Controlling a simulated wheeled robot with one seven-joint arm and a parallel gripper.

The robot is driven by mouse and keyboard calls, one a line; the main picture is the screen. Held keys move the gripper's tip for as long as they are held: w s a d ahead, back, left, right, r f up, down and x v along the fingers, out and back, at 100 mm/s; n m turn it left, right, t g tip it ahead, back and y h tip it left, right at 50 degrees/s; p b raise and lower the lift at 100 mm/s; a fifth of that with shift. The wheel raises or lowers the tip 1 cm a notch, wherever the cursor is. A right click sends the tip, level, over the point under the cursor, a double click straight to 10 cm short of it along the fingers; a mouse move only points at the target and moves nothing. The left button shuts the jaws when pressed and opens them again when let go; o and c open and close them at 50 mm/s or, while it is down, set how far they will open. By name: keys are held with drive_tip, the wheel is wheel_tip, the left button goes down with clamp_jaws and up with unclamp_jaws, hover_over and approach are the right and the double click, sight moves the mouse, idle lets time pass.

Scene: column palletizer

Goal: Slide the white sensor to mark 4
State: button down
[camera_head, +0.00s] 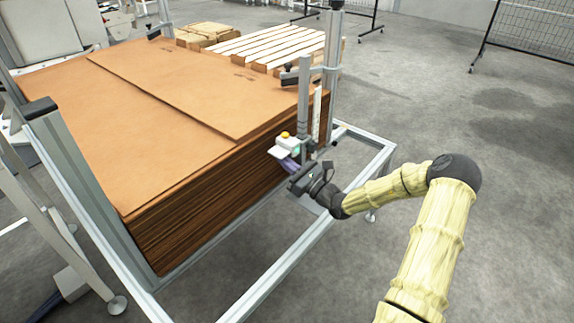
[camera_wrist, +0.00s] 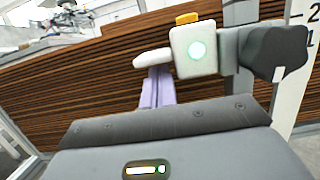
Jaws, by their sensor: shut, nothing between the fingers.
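The white sensor (camera_head: 289,144) has a yellow button on top and a lit green face. In the wrist view it (camera_wrist: 190,62) sits on a dark clamp (camera_wrist: 270,52) on an upright grey post (camera_head: 303,105). A white scale strip (camera_wrist: 306,70) behind the clamp shows the numbers 2 and 1; mark 4 is not in the wrist view and cannot be read in the head view. My gripper (camera_head: 280,153), with lavender fingers and pale tips, is shut and empty. In the wrist view the tips (camera_wrist: 152,59) are just left of the sensor, with contact unclear.
A tall stack of brown cardboard sheets (camera_head: 190,95) stands behind the sensor inside a metal frame (camera_head: 340,205). A wooden pallet (camera_head: 268,45) and mesh fences (camera_head: 530,28) are farther back. The floor on the right is open.

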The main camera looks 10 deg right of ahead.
sight(287, 154)
drive_tip(key=shift+r, duration=0.1)
wheel_tip(287, 154, up, 3)
drive_tip(key=p, duration=0.3)
drive_tip(key=shift+w+p, duration=0.1)
drive_tip(key=shift+p, duration=0.2)
wheel_tip(287, 154, up, 3)
drive_tip(key=p, duration=0.4)
drive_tip(key=shift+f, duration=0.2)
wheel_tip(287, 154, down, 4)
drive_tip(key=shift+f+b, duration=0.25)
drive_tip(key=shift+b, duration=0.6)
drive_tip(key=p+v, duration=0.1)
drive_tip(key=v, duration=0.9)
drive_tip(key=shift+r+p, duration=0.3)
drive_tip(key=shift+r, duration=0.05)
